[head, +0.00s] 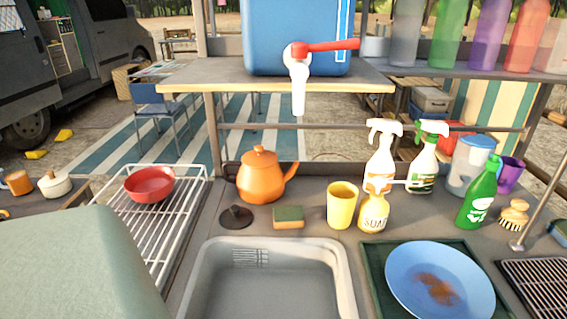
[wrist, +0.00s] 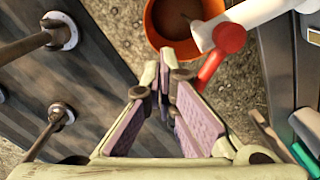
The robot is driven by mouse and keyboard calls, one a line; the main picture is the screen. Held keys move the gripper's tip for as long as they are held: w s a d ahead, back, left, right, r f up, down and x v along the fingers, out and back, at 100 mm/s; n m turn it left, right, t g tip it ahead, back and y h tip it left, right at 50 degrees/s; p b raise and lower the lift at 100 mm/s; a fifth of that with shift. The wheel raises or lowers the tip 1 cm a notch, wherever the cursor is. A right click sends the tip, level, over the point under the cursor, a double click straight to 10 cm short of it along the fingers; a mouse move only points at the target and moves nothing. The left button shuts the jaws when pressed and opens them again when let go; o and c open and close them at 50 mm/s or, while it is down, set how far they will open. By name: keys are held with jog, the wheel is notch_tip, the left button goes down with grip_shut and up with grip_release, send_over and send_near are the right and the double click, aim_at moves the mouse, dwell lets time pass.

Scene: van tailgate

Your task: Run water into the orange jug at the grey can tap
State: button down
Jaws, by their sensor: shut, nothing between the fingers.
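In the wrist view an orange round vessel (wrist: 158,38), seen from above, looks like the jug. Its inside looks brown, and I cannot tell whether water is in it. A white tap (wrist: 255,12) with a red lever (wrist: 226,42) reaches over the jug's right side. My gripper (wrist: 166,80) is shut and empty, just left of the lever and near the jug's front rim in the picture; I cannot tell whether it touches either. The can behind this tap is not clearly seen. My gripper is out of the head view.
In the head view a blue can (head: 292,38) with a white tap (head: 298,80) and red lever stands on a shelf above a sink (head: 345,275). An orange teapot (head: 260,178), yellow cup (head: 341,205) and spray bottles (head: 381,150) crowd the counter. Dark bars (wrist: 45,38) lie left in the wrist view.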

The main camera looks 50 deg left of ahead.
jog(key=shift+s+d+f, duration=0.2)
jog(key=shift+s+d, duration=0.15)
jog(key=shift+s, duration=0.05)
jog(key=shift+w+a, duration=0.95)
jog(key=shift+w, duration=1.8)
notch_tip(320, 180, up, 6)
jog(key=p, duration=0.3)
jog(key=shift+s+d+r, duration=0.2)
jog(key=shift+s+d, duration=0.1)
jog(key=shift+d, duration=0.05)
jog(key=shift+s, duration=0.1)
